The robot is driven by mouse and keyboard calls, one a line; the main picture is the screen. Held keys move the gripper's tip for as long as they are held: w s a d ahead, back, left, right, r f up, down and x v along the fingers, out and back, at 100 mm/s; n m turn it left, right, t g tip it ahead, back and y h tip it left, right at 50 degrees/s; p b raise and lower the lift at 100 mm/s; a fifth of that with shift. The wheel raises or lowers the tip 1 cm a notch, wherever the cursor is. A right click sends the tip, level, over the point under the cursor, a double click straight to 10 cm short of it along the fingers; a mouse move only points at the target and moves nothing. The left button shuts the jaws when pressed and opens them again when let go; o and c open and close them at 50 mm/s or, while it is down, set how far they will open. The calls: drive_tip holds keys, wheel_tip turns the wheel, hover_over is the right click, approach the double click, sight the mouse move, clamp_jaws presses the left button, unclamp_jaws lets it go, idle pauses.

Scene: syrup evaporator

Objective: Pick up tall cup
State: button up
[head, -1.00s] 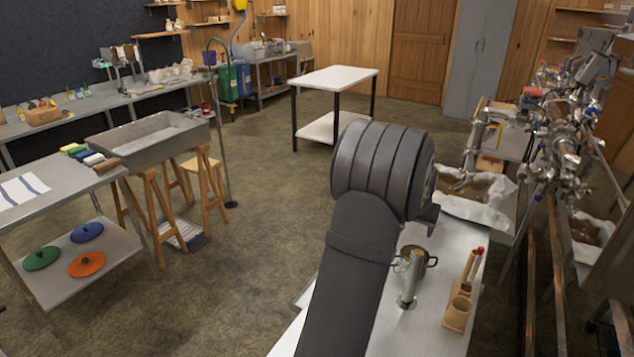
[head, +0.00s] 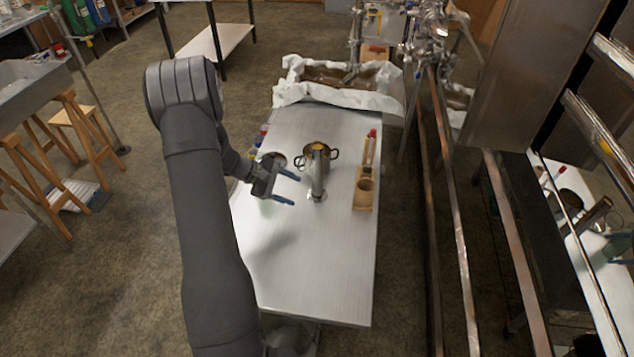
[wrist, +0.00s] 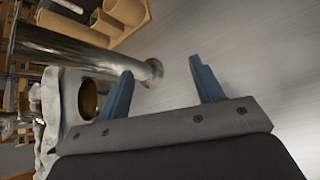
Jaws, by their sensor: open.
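The tall cup (head: 317,178), a slim shiny metal cylinder on a round foot, stands upright on the white table. In the wrist view the tall cup (wrist: 75,42) lies across the upper left, with its foot beyond the fingertips. My gripper (head: 294,189), with two blue fingers, is open and empty just left of the cup in the head view, apart from it. The gripper (wrist: 161,68) also shows in the wrist view with its fingers spread and nothing between them.
A two-handled metal pot (head: 325,151) stands right behind the cup. A wooden holder (head: 364,190) with a red-topped item is to the right. Small coloured-topped items partly show behind my gripper. The near part of the table (head: 320,270) is clear.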

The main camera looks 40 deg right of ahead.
sight(322, 168)
drive_tip(key=w+a+n+t+h, duration=0.3)
drive_tip(key=a+n+t+h, duration=0.1)
drive_tip(key=n+h, duration=0.6)
drive_tip(key=shift+n+y, duration=0.6)
drive_tip(key=shift+s+d, duration=0.25)
drive_tip(key=shift+d, duration=2.6)
drive_tip(key=shift+s+d, duration=0.25)
drive_tip(key=shift+d, duration=2.6)
drive_tip(key=shift+s+d, duration=0.25)
drive_tip(key=shift+d, duration=2.6)
drive_tip(key=shift+c, duration=0.4)
clamp_jaws()
